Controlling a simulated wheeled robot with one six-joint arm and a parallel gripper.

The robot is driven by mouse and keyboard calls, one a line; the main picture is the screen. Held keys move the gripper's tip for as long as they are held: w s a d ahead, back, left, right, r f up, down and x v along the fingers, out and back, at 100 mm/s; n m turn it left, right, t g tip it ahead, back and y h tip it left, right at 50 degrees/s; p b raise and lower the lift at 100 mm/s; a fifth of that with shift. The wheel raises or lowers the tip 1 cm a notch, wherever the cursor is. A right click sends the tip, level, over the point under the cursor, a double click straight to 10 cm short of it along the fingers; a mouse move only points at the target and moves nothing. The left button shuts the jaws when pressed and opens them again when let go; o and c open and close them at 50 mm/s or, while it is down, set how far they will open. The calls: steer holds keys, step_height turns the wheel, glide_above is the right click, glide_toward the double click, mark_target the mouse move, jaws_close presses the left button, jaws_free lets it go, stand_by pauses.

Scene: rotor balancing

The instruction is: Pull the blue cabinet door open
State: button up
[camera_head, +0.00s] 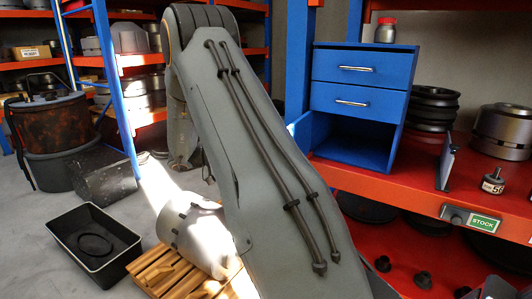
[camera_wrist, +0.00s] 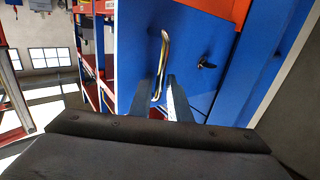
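In the wrist view, a flat blue door panel (camera_wrist: 188,40) fills the middle. It carries an upright, shiny bar handle (camera_wrist: 164,50) and a small dark knob or latch (camera_wrist: 206,65) to its right. My gripper (camera_wrist: 160,80) is at the lower end of the handle. Its two fingers stand apart, with the bar appearing between them and some space showing; contact cannot be made out. In the head view, a blue cabinet (camera_head: 357,92) has two shut drawers above an open compartment. My arm hides my gripper and the door handle there.
The cabinet stands on a red bench shelf (camera_head: 430,184) with black rings (camera_head: 432,105) and metal rotors (camera_head: 503,128). A black bin (camera_head: 92,245) and a wooden pallet (camera_head: 165,275) are on the floor at left. A red-lidded jar (camera_head: 385,30) tops the cabinet.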

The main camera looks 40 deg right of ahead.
steer(key=b+v, duration=0.1)
steer(key=v, duration=0.6)
steer(key=shift+w+a, duration=0.2)
steer(key=shift+a, duration=0.05)
